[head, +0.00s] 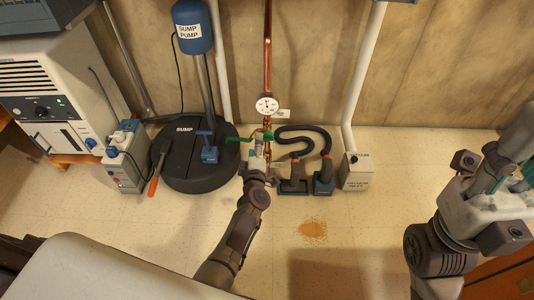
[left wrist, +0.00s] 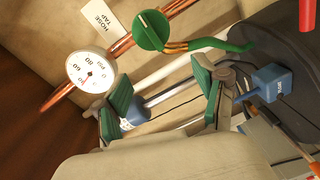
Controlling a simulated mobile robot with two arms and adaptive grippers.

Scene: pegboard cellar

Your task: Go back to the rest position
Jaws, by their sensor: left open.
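My left gripper (head: 258,152) is low by the wall, in front of the copper pipe (head: 267,60) and its tap. In the left wrist view its two green-padded fingers (left wrist: 165,95) are apart, with nothing held between them. The green tap handle (left wrist: 150,30) and a curved green piece (left wrist: 222,45) lie beyond the fingertips, apart from them in the picture. My right gripper (head: 508,187) is at the right edge of the head view, partly cut off; its jaw opening is unclear.
A pressure gauge (head: 267,105) sits on the pipe. The black sump lid (head: 200,170) and blue pump (head: 192,28) stand left. A vacuum inlet box (head: 357,172) and black hose (head: 310,135) are right. A brown spill (head: 312,229) marks the otherwise open floor.

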